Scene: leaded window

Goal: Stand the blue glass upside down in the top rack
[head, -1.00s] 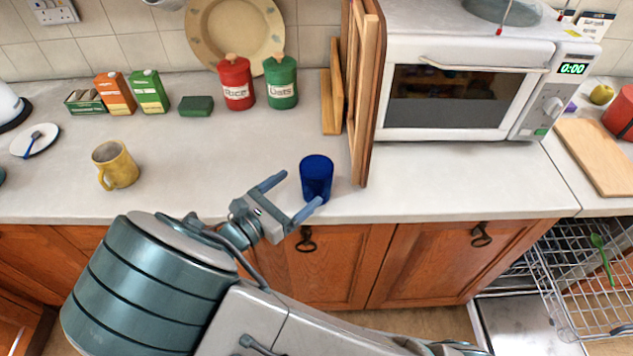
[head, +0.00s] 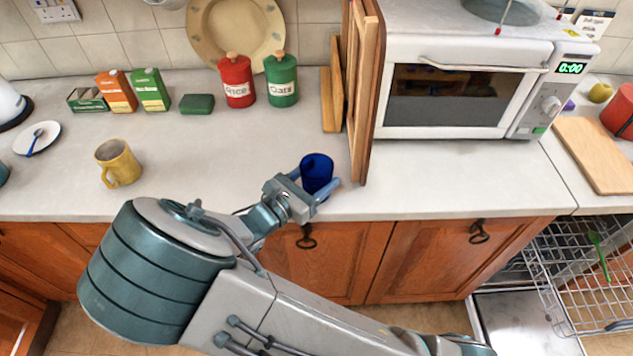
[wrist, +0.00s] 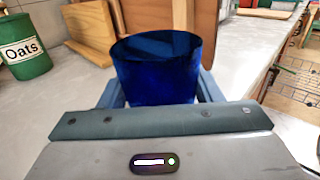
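The blue glass (head: 317,170) stands upright, mouth up, on the counter near its front edge, left of the wooden boards. My gripper (head: 315,183) is low at the glass, with one finger on each side of it. In the wrist view the glass (wrist: 157,75) is centred between the fingers (wrist: 160,92). The fingers look open around it; whether either touches the glass is hard to tell. The top rack (head: 567,273) is a wire basket pulled out at the lower right, with a green utensil in it.
Upright wooden boards (head: 361,100) stand close to the right of the glass, beside the microwave (head: 455,95). A yellow mug (head: 118,163) is on the left. Red and green canisters (head: 281,82) stand behind. The counter in front of the microwave is clear.

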